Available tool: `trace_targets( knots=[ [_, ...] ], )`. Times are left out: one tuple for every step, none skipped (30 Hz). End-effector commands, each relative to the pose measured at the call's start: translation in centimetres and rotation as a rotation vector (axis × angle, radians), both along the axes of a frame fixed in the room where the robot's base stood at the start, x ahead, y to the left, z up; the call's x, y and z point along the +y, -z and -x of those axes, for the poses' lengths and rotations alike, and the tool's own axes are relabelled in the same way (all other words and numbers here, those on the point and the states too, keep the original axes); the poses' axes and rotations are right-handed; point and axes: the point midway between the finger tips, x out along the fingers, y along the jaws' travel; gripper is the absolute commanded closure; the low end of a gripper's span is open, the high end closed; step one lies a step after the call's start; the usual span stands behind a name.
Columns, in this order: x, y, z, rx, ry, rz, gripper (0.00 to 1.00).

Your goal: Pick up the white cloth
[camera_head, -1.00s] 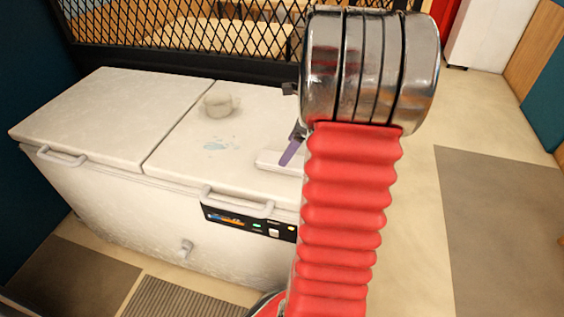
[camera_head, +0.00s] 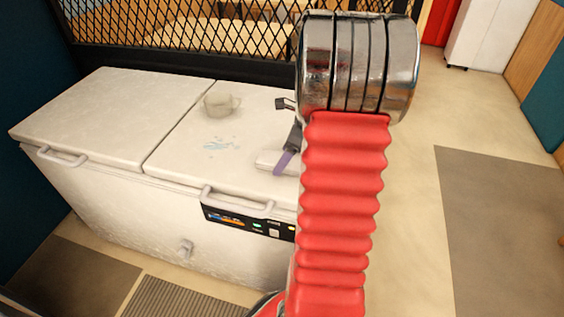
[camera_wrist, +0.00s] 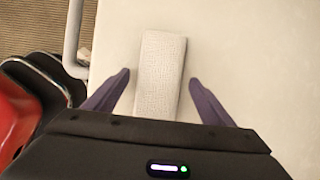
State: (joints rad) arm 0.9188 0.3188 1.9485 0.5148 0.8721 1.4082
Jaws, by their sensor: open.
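The white cloth (camera_wrist: 160,66) is a folded, textured rectangle lying flat on the white chest freezer lid. In the wrist view it lies between and ahead of the two purple fingers of my gripper (camera_wrist: 156,95), which are spread apart and empty. In the head view the cloth (camera_head: 267,160) shows only in part. My arm hides the rest of it. One purple finger of my gripper (camera_head: 285,160) shows at the cloth's near side. I cannot tell the height of the fingers above the lid.
The chest freezer (camera_head: 110,105) has two lids with front handles. A pale cup (camera_head: 220,104) stands on the right lid, with a bluish wet spot (camera_head: 216,146) in front of it. A black mesh barrier (camera_head: 190,40) runs behind. The left lid is clear.

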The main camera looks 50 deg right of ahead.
Motion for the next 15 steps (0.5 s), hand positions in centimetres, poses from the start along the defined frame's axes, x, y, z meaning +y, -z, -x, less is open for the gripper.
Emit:
trace_targets(
  knots=[
    [0.0, -0.01, 0.0, 0.0, 0.0, 0.0, 0.25],
    [0.0, -0.01, 0.0, 0.0, 0.0, 0.0, 0.27],
    [0.0, -0.01, 0.0, 0.0, 0.0, 0.0, 0.3],
    [0.0, -0.01, 0.0, 0.0, 0.0, 0.0, 0.32],
    [0.0, -0.01, 0.0, 0.0, 0.0, 0.0, 0.34],
    [0.0, -0.01, 0.0, 0.0, 0.0, 0.0, 0.37],
    [0.0, -0.01, 0.0, 0.0, 0.0, 0.0, 0.39],
    [0.0, -0.01, 0.0, 0.0, 0.0, 0.0, 0.41],
    [0.0, -0.01, 0.0, 0.0, 0.0, 0.0, 0.44],
    [0.0, -0.01, 0.0, 0.0, 0.0, 0.0, 0.46],
    [0.0, -0.01, 0.0, 0.0, 0.0, 0.0, 0.48],
    [0.0, -0.01, 0.0, 0.0, 0.0, 0.0, 0.51],
    [0.0, -0.01, 0.0, 0.0, 0.0, 0.0, 0.53],
    [0.0, -0.01, 0.0, 0.0, 0.0, 0.0, 0.55],
    [0.0, -0.01, 0.0, 0.0, 0.0, 0.0, 0.58]
  ],
)
